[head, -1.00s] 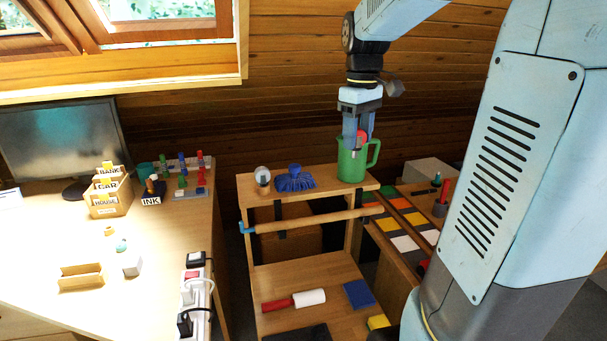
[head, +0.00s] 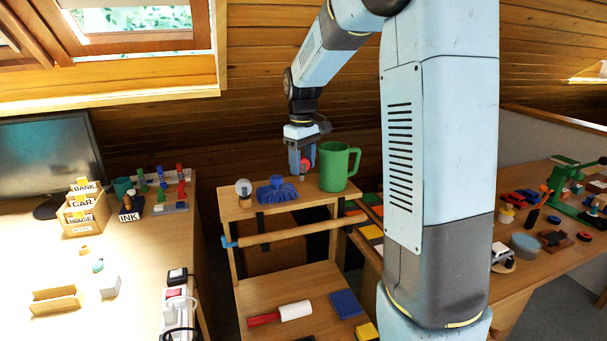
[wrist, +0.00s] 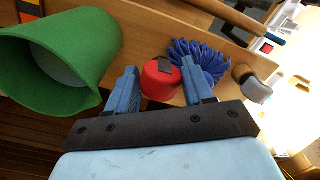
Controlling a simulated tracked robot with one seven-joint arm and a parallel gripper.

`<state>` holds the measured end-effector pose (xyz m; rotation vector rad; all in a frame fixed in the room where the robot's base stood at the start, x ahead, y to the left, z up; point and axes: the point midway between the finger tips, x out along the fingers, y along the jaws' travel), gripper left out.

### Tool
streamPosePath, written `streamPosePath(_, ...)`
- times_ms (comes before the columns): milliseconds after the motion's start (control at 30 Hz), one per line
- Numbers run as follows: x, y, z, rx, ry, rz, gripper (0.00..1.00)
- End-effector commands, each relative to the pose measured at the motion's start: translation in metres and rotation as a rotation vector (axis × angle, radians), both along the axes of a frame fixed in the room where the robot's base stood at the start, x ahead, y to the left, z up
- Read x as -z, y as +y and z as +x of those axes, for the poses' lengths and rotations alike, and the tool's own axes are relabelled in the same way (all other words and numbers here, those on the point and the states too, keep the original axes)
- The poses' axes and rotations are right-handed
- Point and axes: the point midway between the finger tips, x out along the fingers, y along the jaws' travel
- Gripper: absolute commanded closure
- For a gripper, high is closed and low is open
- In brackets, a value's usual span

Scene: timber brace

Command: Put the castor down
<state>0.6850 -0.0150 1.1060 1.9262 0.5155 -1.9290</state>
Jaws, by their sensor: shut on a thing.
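The castor (head: 305,165), a red rounded piece with a dark grey part, is between the fingers of my gripper (head: 301,173). In the wrist view the castor (wrist: 159,82) shows between the two blue fingertips (wrist: 162,76), which are shut on it. My gripper points down over the top board of the wooden trolley (head: 300,197), between the green jug and the blue brush head. The castor is at or just above the board; I cannot tell whether it touches.
The green jug (head: 334,170) stands close on the right, the blue brush head (head: 277,189) close on the left. A grey ball-topped piece (head: 243,187) stands at the board's left end. The board's front strip is free. A wooden rail (head: 290,234) runs along the front.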

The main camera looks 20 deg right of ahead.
Motion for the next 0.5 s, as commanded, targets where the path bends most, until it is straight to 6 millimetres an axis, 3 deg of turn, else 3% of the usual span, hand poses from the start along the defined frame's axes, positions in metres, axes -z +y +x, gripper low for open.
streamPosePath(333, 0.035, 0.002, 0.007, 0.001, 0.002, 0.000, 0.87)
streamPosePath(500, 0.040, 0.002, 0.008, 0.001, 0.000, 0.000, 0.87)
